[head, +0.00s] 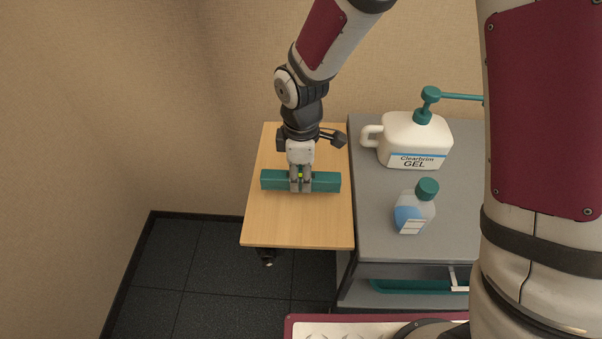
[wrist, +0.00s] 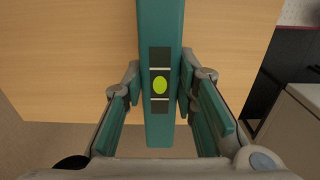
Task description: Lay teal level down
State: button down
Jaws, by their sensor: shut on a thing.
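The teal level (head: 326,182) is a long teal bar at the wooden side shelf, lying across it from left to right in the head view. In the wrist view the level (wrist: 160,28) runs from the top edge to below the middle, with a yellow-green vial between dark panels. My gripper (head: 300,187) comes down from above and is shut on the level around its middle. In the wrist view my gripper's fingers (wrist: 160,90) press on both sides of it by the vial. I cannot tell whether the level's underside touches the wood.
The wooden shelf (head: 300,228) has bare room in front of the level. To its right a grey cabinet top (head: 380,235) carries a white gel pump jug (head: 425,138) and a clear bottle with a teal cap (head: 416,208). A wall stands behind and at the left.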

jog(key=shift+f+b, duration=0.75)
jog(key=shift+f, duration=0.5)
jog(key=c, duration=1.2)
grip_release()
jog(key=shift+r, duration=0.1)
jog(key=shift+r+p, duration=2.55)
jog(key=shift+r, duration=0.9)
jog(key=shift+r+p, duration=1.25)
jog(key=shift+r, duration=0.7)
